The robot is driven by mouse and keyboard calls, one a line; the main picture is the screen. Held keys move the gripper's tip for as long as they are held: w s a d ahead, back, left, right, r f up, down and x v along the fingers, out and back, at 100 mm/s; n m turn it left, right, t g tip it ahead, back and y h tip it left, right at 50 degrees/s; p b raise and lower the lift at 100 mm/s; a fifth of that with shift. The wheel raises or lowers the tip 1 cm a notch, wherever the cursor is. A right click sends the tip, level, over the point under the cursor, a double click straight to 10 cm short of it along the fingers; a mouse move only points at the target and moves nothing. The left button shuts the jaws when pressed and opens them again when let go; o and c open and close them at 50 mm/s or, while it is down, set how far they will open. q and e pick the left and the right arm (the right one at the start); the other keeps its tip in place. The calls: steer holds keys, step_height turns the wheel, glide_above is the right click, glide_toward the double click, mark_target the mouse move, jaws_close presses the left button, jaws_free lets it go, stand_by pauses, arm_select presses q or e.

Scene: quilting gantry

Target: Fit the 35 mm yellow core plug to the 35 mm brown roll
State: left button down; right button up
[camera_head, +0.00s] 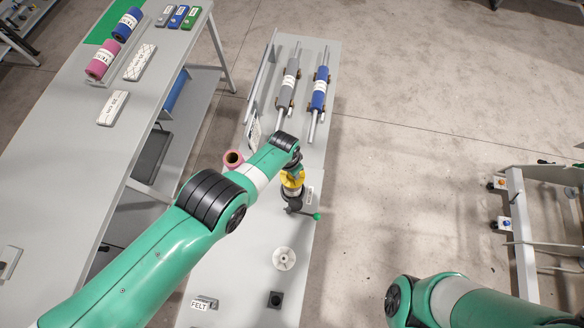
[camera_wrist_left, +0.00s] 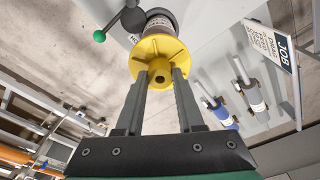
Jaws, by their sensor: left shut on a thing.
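The yellow core plug (camera_wrist_left: 158,50) is a wide flange with a hub and a dark centre hole. My left gripper (camera_wrist_left: 160,82) is shut on its hub. In the head view my left gripper (camera_head: 294,164) is above the yellow plug (camera_head: 292,179). Right behind the flange is a roll (camera_wrist_left: 160,22) with a white label band and a grey-brown end, largely hidden by the plug. It also shows under the plug in the head view (camera_head: 293,192). Plug and roll look in line and close; I cannot tell how far the plug sits in. My right gripper is out of view.
A dark clamp with a green-knobbed lever (camera_head: 316,216) is beside the roll. A pink roll (camera_head: 233,158) stands left of my arm. Grey and blue rolls (camera_head: 319,96) on shafts lie at the bench's far end. A pale disc (camera_head: 284,258) lies nearer on the bench.

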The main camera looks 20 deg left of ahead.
arm_select(q)
steer(key=shift+f+b, duration=0.55)
steer(key=shift+f, duration=0.1)
steer(key=shift+c, duration=2.2)
jaws_free()
steer(key=shift+r, duration=0.1)
steer(key=r+p, duration=0.2)
steer(key=p, duration=0.1)
steer(key=r+p, duration=0.5)
steer(key=p, duration=0.1)
steer(key=shift+s+a+r, duration=0.2)
steer(key=shift+s+r, duration=0.15)
steer(key=shift+s, duration=0.05)
steer(key=shift+f, duration=0.1)
